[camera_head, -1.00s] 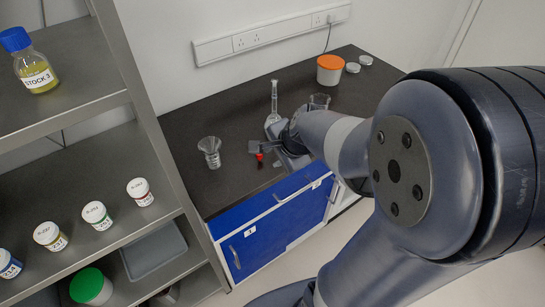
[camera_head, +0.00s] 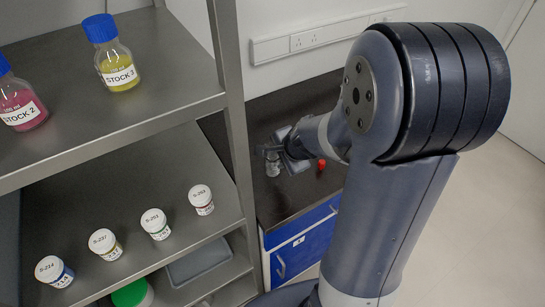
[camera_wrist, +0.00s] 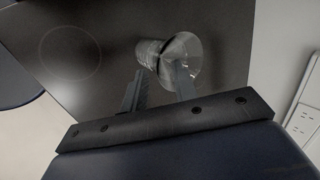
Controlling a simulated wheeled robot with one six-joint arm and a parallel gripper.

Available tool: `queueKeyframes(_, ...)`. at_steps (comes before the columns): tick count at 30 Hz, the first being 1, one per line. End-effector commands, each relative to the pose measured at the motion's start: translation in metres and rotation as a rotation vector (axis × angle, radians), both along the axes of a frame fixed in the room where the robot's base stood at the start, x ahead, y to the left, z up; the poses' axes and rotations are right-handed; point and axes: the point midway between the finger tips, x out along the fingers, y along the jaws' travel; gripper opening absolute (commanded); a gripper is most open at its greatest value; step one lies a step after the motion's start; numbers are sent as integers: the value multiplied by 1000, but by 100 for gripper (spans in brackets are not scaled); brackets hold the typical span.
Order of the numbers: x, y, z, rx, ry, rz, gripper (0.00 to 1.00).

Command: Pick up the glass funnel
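The glass funnel (camera_wrist: 186,56) is clear and sits with its wide mouth up in a small clear glass vessel (camera_wrist: 148,51). In the head view the glassware (camera_head: 272,169) stands on the dark bench, partly hidden by my gripper (camera_head: 268,151). In the wrist view my gripper (camera_wrist: 159,72) is open, its two fingers apart. The right finger overlaps the funnel's rim in the picture; the left finger is beside the vessel. I cannot tell whether either finger touches the glass. Nothing is held.
A metal shelf post (camera_head: 230,110) stands just left of my gripper. The shelves hold a yellow STOCK 3 bottle (camera_head: 115,66), a pink STOCK 2 bottle (camera_head: 22,106) and several small jars. A red item (camera_head: 321,164) lies on the bench (camera_head: 290,204) to the right.

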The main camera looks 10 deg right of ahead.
Motion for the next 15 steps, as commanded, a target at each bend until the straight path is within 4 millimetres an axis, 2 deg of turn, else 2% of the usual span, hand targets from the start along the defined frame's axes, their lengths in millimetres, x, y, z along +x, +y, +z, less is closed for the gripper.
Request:
queueKeyframes(3,0,0,0,0,0,0,26)
queueKeyframes(12,0,0,1,0,0,0,1)
queueKeyframes(15,0,0,1,0,0,0,0)
